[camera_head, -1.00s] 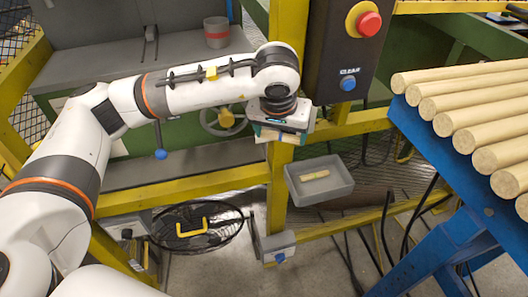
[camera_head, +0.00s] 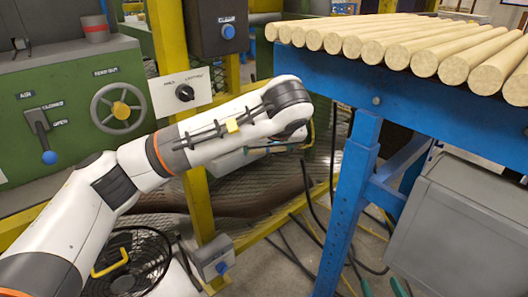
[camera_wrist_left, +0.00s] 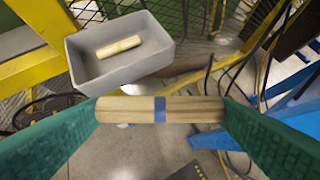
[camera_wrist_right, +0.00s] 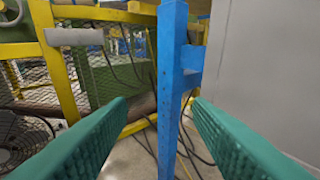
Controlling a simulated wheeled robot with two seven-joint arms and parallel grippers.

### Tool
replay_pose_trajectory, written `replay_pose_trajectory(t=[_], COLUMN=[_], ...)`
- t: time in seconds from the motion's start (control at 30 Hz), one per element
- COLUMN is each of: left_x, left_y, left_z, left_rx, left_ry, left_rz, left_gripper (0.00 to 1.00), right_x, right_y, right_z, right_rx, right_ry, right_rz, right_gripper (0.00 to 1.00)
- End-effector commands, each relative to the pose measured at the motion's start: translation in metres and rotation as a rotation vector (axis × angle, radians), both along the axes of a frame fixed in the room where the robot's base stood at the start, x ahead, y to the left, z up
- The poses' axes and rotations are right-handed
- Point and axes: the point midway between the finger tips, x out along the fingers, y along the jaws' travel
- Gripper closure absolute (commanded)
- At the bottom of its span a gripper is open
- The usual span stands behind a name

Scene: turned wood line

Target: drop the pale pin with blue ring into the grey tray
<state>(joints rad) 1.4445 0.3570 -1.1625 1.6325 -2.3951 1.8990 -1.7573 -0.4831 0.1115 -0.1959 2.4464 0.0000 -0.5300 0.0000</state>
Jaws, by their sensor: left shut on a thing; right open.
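In the left wrist view a pale pin with a blue ring (camera_wrist_left: 190,110) lies crosswise between the green fingers of my left gripper (camera_wrist_left: 160,108), which is shut on its two ends. The grey tray (camera_wrist_left: 150,65) is just beyond the pin, up and left in that view. In the head view the left wrist mostly hides the held pin and tray. My right gripper (camera_wrist_right: 158,106) is open and empty in the right wrist view.
A blue stand (camera_head: 350,200) bearing several pale rods (camera_head: 385,45) is at the right; its blue leg (camera_wrist_right: 172,90) shows beyond my right fingers. A grey cabinet (camera_head: 465,235) is at the lower right. A yellow post (camera_head: 200,200) stands behind my left arm.

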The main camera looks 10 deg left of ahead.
Motion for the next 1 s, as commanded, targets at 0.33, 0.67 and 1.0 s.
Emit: replay_pose_trajectory(t=[0.33,0.67,1.0], left_x=[0.014,0.029,0.044], left_y=[0.018,0.037,0.056], left_z=[-0.006,-0.012,-0.018], left_rx=[-0.001,-0.001,-0.001], left_ry=[0.0,0.001,0.002], left_rz=[0.003,0.001,0.001], left_gripper=[0.41,0.41,0.41], right_x=[0.004,0.004,-0.001], right_y=[0.005,0.009,0.012], right_z=[0.021,0.047,0.073], right_rx=[0.034,0.078,0.124], right_ry=[-0.135,-0.301,-0.475], right_rz=[0.009,0.019,0.029], right_gripper=[0.54,0.54,0.54])
